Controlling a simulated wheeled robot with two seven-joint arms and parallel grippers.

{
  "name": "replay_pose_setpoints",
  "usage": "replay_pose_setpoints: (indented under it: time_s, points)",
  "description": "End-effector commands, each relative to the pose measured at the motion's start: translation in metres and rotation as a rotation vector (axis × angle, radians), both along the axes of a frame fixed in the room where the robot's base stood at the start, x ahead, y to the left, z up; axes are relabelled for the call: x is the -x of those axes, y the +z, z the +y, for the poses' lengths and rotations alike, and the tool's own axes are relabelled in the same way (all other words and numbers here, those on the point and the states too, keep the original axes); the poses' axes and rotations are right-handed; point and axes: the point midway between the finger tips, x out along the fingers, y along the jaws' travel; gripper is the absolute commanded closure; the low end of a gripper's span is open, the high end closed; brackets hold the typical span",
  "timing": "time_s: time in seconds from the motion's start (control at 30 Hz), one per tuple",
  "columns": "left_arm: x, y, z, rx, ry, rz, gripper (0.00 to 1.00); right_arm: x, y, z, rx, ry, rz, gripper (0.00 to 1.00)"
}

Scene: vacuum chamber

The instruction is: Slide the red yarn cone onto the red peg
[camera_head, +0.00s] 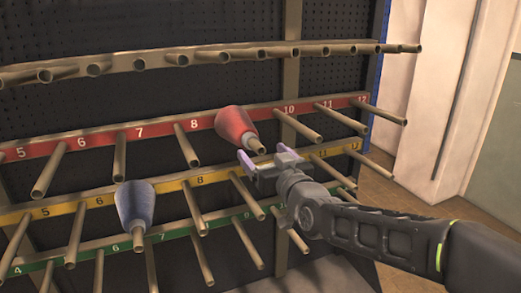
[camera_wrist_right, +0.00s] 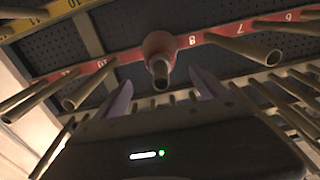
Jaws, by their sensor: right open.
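The red yarn cone (camera_head: 235,122) sits around a peg on the red rail (camera_head: 160,130), between the labels 8 and 10. The peg's bare tip (camera_head: 257,147) sticks out of the cone's narrow end. My right gripper (camera_head: 265,160) is open and empty, just in front of and slightly below that tip, apart from the cone. In the right wrist view the cone (camera_wrist_right: 158,43) shows end-on beyond the peg tip, roughly centred between the purple fingers (camera_wrist_right: 164,92). My left gripper is not in view.
A blue yarn cone (camera_head: 136,204) sits on a peg lower left. Bare pegs stick out along the red, yellow (camera_head: 73,207) and green (camera_head: 70,257) rails on both sides of my right gripper. A row of tubes (camera_head: 180,60) runs above. Open floor (camera_head: 400,195) shows at right.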

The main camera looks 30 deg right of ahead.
Motion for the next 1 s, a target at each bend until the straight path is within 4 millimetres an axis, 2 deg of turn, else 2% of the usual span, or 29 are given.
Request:
replay_pose_setpoints:
  time_s: [0.53,0.67,1.0]
  points:
    - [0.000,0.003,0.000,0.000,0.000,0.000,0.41,-0.006,0.000,0.000,0.021,0.001,0.002,0.17]
    - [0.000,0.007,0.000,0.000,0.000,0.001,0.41,-0.020,0.000,0.000,0.021,0.002,0.003,0.17]
    - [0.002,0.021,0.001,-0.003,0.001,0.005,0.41,-0.068,0.000,-0.003,0.021,0.002,0.003,0.17]
